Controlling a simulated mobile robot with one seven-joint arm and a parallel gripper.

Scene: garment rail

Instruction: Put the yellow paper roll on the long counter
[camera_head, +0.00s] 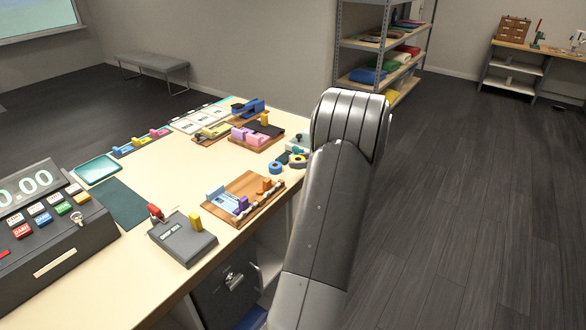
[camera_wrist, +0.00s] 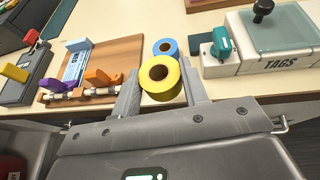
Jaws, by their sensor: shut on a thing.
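The yellow paper roll (camera_wrist: 160,93) is in the wrist view, between the two fingers of my gripper (camera_wrist: 163,84), which is shut on it. Its round end with the dark core hole faces the camera. The long counter (camera_head: 165,180) has a cream top and runs along the left half of the head view; its top also shows in the wrist view (camera_wrist: 140,25). The roll appears over the counter's front edge; I cannot tell whether it touches the top. In the head view my arm hides the gripper.
A blue roll (camera_wrist: 165,46) lies just behind the yellow one. A wooden board (camera_wrist: 110,62) with small clips is to its left, and a white TAGS box (camera_wrist: 270,48) to its right. A cash register (camera_head: 45,225) fills the near left.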

